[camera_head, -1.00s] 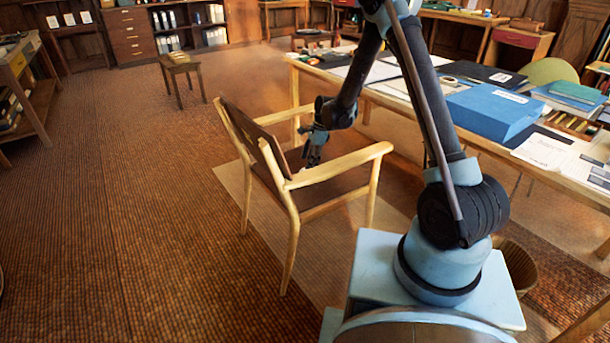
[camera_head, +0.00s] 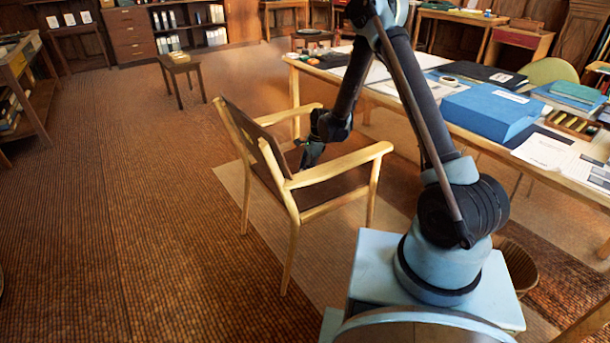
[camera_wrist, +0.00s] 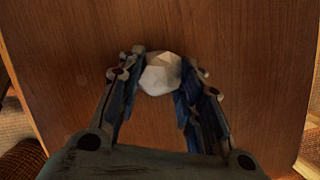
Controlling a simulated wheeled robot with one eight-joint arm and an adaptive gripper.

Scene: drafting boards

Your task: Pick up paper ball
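The paper ball (camera_wrist: 161,73) is a white, faceted lump in the wrist view. It shows over the brown wooden seat of the chair (camera_wrist: 230,40), between the fingertips of my gripper (camera_wrist: 163,78). The fingers flank it closely on the left and right. I cannot tell whether both press on it, or whether it rests on the seat. In the head view my gripper (camera_head: 311,155) is low over the seat of the armchair (camera_head: 335,162), between its armrests. The ball is hidden there.
The chair's backrest (camera_head: 255,140) stands left of my gripper, and its near armrest (camera_head: 340,164) passes close in front. A long table (camera_head: 560,172) with a blue box (camera_head: 492,112) and papers is on the right. A small stool (camera_head: 181,78) stands far left; the left floor is clear.

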